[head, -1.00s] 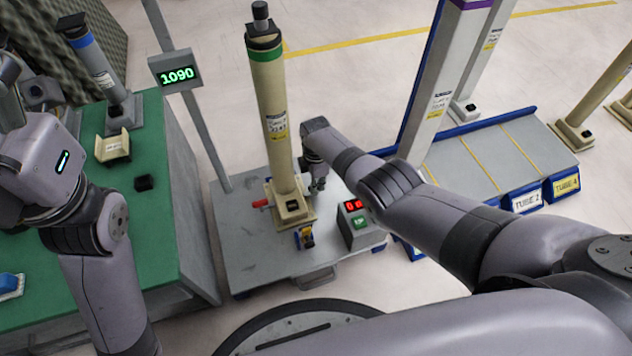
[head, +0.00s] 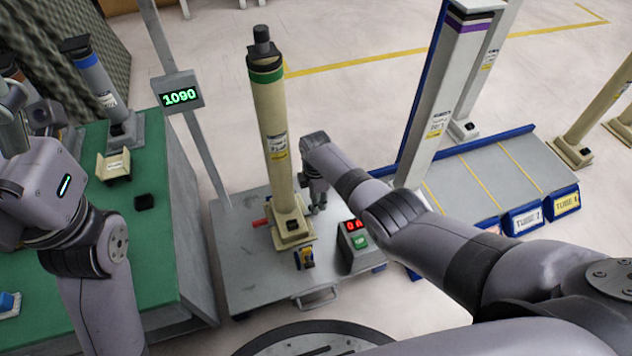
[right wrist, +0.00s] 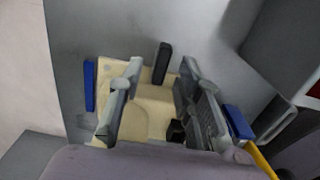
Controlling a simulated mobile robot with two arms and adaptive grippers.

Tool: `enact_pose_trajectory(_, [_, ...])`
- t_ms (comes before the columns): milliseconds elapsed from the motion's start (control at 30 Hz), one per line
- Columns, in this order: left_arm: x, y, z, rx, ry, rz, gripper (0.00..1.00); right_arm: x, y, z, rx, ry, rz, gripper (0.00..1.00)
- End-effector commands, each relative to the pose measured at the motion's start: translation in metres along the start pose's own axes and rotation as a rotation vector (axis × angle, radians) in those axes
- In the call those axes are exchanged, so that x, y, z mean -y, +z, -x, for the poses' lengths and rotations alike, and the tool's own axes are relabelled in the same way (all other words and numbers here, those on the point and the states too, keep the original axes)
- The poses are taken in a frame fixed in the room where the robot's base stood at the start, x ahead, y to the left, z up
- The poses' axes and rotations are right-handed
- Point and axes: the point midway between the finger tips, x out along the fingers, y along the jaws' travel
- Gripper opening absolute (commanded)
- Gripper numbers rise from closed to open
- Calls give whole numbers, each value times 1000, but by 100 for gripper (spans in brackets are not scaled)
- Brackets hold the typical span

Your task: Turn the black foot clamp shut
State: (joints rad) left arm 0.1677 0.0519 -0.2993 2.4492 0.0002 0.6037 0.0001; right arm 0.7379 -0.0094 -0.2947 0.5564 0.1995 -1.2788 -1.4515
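The beige tube (head: 274,140) stands upright on its square foot (head: 301,236) on the grey cart. In the right wrist view a black lever (right wrist: 162,62), seemingly the black foot clamp, stands up at the edge of the beige foot (right wrist: 150,110). My right gripper (head: 318,200) is beside the tube's foot, on its right. In the right wrist view its two fingers (right wrist: 160,95) are spread apart, with the lever showing between and beyond them; I see no grip on it. My left arm is at the left edge; its gripper is cut off or unclear there.
A red lever (head: 261,222) sticks out left of the foot. The display (head: 178,94) reads 1090. A green bench (head: 165,250) borders the cart's left.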

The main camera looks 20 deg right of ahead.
Motion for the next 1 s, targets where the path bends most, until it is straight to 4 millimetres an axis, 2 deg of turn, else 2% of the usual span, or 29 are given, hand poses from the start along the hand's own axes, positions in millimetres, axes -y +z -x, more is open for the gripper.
enact_pose_trajectory(500, [0,0,0,-2,-1,0,72,0,0,86,2,3,1,32])
enact_pose_trajectory(700, [0,0,0,-2,-1,0,72,1,1,101,1,1,0,32])
enact_pose_trajectory(1000, [0,0,0,-2,-1,1,72,1,0,102,2,-1,0,32])
